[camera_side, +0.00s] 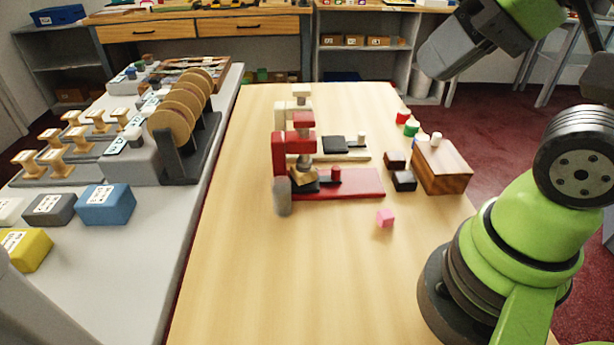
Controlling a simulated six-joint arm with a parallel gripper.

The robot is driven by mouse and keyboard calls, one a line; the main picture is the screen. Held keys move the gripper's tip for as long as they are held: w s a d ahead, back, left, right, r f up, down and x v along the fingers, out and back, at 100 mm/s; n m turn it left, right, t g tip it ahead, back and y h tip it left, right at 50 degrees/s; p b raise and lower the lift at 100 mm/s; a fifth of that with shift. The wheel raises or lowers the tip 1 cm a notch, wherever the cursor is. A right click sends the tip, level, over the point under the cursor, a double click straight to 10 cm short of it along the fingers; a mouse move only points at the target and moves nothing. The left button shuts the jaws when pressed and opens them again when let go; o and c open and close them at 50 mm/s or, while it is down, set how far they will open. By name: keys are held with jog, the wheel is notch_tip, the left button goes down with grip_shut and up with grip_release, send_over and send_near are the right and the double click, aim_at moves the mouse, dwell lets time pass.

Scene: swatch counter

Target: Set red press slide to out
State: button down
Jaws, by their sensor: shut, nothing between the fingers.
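The red press (280,155) stands mid-table, with a red head over a metal ram and a long red base (360,188) reaching right. Its slide is a dark plate with a red knob (336,173). The plate sits at the left part of the base, under the ram, and the base right of the knob is bare. My gripper (432,62) is the grey end of my arm at the upper right, high above and far from the press. It is shut and empty; its fingertips are hard to make out.
A white press with a dark slide (335,145) stands just behind. A grey cylinder (283,197) is at the red press's front left. A pink cube (386,218), dark blocks (404,181) and a wooden box (441,167) lie to the right. The front table is clear.

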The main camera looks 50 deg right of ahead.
jog(key=c, duration=1.5)
grip_release()
jog(key=shift+c, duration=0.2)
jog(key=o, duration=0.4)
jog(key=shift+w+d+m, duration=0.1)
jog(key=shift+w+m, duration=0.3)
jog(key=shift+m, duration=0.1)
jog(key=shift+o, duration=0.7)
jog(key=w+d+f+m+g+h, duration=0.1)
jog(key=w+d+m+g, duration=0.1)
jog(key=w+m, duration=0.3)
jog(key=shift+w+m, duration=0.4)
jog(key=shift+m, duration=0.5)
jog(key=m+g+h, duration=0.1)
jog(key=m+g, duration=0.4)
jog(key=m, duration=1.5)
send_over(336, 168)
notch_tip(336, 168, down, 18)
jog(key=shift+r, duration=0.1)
notch_tip(336, 168, down, 10)
jog(key=shift+f, duration=0.1)
